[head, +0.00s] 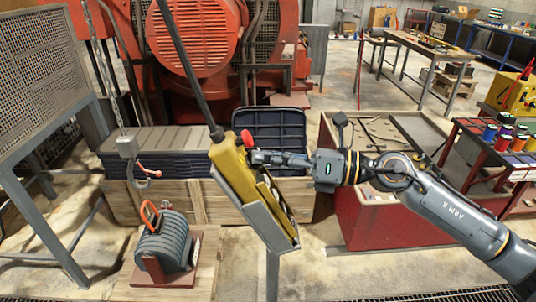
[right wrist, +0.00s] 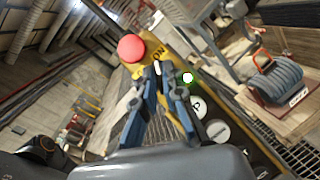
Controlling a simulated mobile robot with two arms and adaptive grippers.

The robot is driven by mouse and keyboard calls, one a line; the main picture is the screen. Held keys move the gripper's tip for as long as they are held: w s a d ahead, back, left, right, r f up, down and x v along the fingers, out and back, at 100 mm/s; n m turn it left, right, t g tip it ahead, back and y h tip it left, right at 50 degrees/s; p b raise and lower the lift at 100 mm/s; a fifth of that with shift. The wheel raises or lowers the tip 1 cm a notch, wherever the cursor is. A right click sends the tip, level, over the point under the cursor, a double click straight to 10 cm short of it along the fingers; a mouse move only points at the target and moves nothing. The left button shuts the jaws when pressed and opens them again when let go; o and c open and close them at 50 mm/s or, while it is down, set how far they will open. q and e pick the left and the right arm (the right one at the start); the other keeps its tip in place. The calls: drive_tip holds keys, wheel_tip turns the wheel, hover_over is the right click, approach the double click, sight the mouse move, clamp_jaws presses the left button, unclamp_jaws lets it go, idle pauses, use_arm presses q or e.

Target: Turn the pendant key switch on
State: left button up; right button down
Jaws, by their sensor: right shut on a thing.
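The yellow pendant (head: 231,170) hangs tilted from a black cable and rests in a grey holder on a post (head: 272,275). Its red mushroom button (head: 247,138) shows large in the right wrist view (right wrist: 131,47). An ON label (right wrist: 157,53) is printed beside the button, and a bright white-green lamp (right wrist: 188,77) sits to its right. My right gripper (head: 258,158) reaches in from the right to the pendant's upper face. Its fingertips (right wrist: 158,69) meet on the small key switch by the ON label. The fingers mostly hide the key, so its angle is unclear. My left gripper is not in view.
A red cart (head: 365,220) stands under my right arm. A dark open case (head: 268,135) lies on a wooden crate behind the pendant. A grey coil block (head: 165,243) stands at lower left, with a chain hook (head: 130,145) above it.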

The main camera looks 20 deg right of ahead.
drive_tip(key=c, duration=1.4)
unclamp_jaws()
drive_tip(key=shift+c, duration=0.2)
drive_tip(key=shift+s, duration=0.1)
drive_tip(key=shift+s+d+f, duration=0.1)
drive_tip(key=shift+s+d, duration=0.2)
drive_tip(key=shift+d, duration=0.35)
drive_tip(key=v, duration=1)
drive_tip(key=shift+s+d, duration=0.2)
